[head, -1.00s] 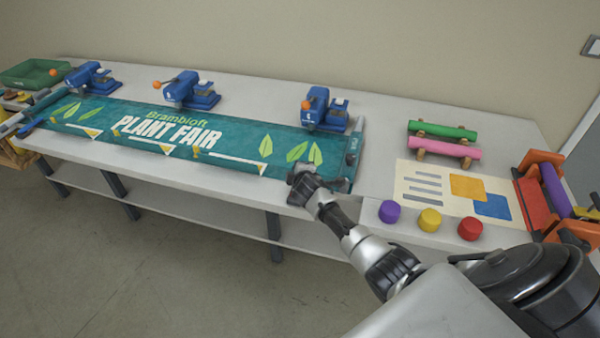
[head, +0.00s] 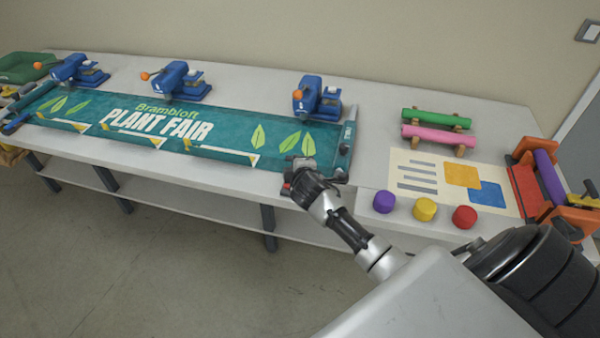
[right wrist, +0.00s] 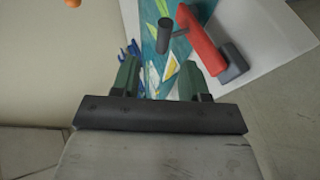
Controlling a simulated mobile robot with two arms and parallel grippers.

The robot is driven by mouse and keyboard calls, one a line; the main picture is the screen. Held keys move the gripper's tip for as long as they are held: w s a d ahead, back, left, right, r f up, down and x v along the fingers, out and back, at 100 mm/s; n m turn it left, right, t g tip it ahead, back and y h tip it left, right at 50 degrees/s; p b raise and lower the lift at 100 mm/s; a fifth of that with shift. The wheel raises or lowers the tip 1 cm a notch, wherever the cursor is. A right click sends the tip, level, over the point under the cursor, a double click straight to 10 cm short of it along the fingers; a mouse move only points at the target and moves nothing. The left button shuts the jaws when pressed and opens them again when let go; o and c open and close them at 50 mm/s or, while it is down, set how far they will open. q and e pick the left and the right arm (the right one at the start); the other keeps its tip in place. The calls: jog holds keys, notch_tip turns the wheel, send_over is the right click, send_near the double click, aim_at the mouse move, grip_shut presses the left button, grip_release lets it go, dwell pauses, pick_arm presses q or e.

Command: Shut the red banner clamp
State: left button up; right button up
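The red banner clamp (right wrist: 203,42) shows in the right wrist view, to the right of my fingers, as a red bar with a dark grey block at its lower end and a dark post beside it. Whether its lever is shut I cannot tell. In the head view my right gripper (head: 303,176) is at the front edge of the bench, by the right end of the green plant fair banner (head: 225,138), and largely covers the clamp. In the wrist view the two green fingers of my right gripper (right wrist: 159,76) stand apart with nothing held between them. My left gripper is out of view.
Blue presses (head: 320,97) stand in a row behind the banner. To the right are green and pink rolls (head: 437,118), a printed sheet (head: 410,192), purple, yellow and red knobs (head: 424,209), and an orange roller machine (head: 530,185).

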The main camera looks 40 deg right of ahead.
jog(key=shift+a+v, duration=0.2)
jog(key=shift+v, duration=1.85)
jog(key=shift+f, duration=0.15)
jog(key=s+a+f+m+g+y, duration=0.1)
jog(key=s+a+m+g+y, duration=0.45)
jog(key=s, duration=0.95)
jog(key=s+a+m+g, duration=0.3)
jog(key=s+a, duration=0.6)
jog(key=s, duration=0.6)
notch_tip(320, 180, down, 26)
jog(key=g, duration=0.1)
jog(key=s+d+f+g+b, duration=0.1)
jog(key=s+d+f, duration=0.2)
jog(key=s+f, duration=1.4)
jog(key=shift+f, duration=0.35)
